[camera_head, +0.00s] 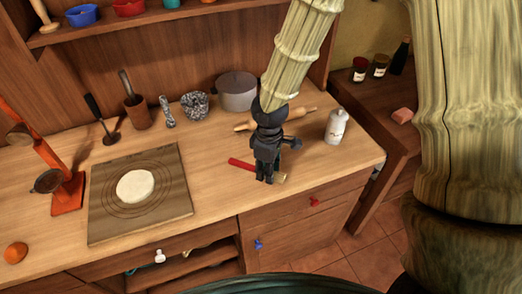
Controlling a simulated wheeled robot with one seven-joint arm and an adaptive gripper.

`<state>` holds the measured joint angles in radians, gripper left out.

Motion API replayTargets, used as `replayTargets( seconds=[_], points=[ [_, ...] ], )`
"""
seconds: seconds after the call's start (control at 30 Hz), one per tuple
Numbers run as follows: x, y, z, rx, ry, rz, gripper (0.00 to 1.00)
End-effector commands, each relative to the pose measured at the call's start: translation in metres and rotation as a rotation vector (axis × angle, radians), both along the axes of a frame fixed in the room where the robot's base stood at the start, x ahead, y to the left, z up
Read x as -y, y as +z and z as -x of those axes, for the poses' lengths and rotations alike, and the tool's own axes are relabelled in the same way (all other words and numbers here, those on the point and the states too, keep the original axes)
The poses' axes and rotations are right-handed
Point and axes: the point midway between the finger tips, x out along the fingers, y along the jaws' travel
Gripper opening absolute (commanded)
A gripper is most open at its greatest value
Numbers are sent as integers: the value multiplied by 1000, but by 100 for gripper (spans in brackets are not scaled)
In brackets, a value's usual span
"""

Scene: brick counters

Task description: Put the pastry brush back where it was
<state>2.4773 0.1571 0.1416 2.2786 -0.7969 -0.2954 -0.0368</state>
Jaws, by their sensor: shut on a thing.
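My dark gripper (266,179) points down over the right part of the wooden counter and is shut on the brush. The fingers hide the middle of the brush. I cannot tell whether the brush touches the counter or hangs just above it.
A rolling pin (297,114) lies behind my gripper, before a grey pot (237,91). A white bottle (336,126) stands to the right. A board (104,206) with flattened dough (135,186) lies at left. Bare counter (215,152) separates board and brush.

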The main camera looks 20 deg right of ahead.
Motion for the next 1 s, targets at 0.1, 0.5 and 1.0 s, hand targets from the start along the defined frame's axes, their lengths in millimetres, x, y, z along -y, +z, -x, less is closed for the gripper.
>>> replayTargets(
  seconds=[0.1,0.5,1.0],
  points=[
    [5,0,-24,-1,-2,-2,7],
    [17,-7,-84,0,-5,-1,7],
    [20,-36,-96,-1,-3,1,7]
  ],
)
